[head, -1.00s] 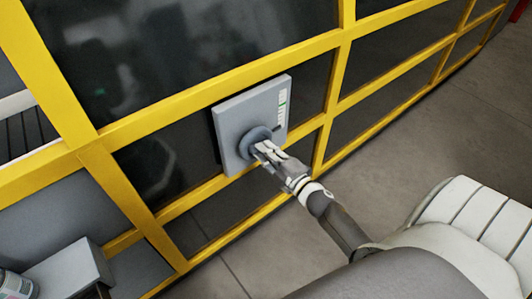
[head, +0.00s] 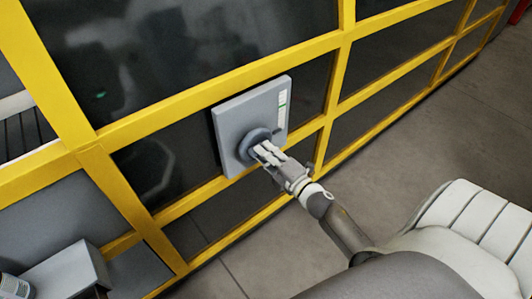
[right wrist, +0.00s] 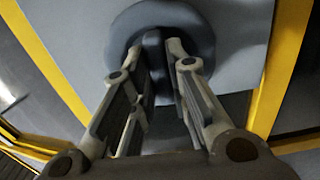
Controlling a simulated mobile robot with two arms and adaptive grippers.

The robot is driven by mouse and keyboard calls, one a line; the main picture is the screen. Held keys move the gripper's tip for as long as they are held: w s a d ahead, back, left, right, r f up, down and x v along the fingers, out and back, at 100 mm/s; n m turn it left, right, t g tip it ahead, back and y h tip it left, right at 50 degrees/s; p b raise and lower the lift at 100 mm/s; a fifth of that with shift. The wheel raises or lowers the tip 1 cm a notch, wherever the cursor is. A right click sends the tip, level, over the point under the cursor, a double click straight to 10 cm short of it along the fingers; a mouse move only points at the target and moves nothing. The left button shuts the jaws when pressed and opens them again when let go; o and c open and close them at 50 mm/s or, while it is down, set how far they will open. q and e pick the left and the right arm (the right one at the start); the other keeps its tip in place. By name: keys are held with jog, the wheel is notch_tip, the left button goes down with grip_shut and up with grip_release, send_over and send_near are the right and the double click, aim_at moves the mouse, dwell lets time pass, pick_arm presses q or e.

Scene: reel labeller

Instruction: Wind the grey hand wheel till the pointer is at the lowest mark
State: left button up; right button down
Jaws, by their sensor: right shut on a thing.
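The grey hand wheel (head: 254,141) sits on the front of a grey panel box (head: 236,112) mounted on the yellow frame. The fingers of my right gripper (head: 262,152) are shut on the hand wheel. In the right wrist view the round wheel (right wrist: 160,22) is at the top, with a dark grip part (right wrist: 156,60) between the two fingers (right wrist: 160,68). A pale scale strip (head: 281,109) with a green mark runs along the panel's right edge. The pointer is too small to make out surely. My left gripper is not in view.
Yellow bars (head: 230,92) with dark panes surround the panel box. A grey box (head: 68,274) and a can (head: 12,286) stand at the lower left. Bare floor (head: 430,130) lies to the right.

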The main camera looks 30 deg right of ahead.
jog(key=c, duration=1.4)
grip_release()
jog(key=s, duration=0.8)
jog(key=s+d, duration=0.1)
jog(key=s, duration=0.3)
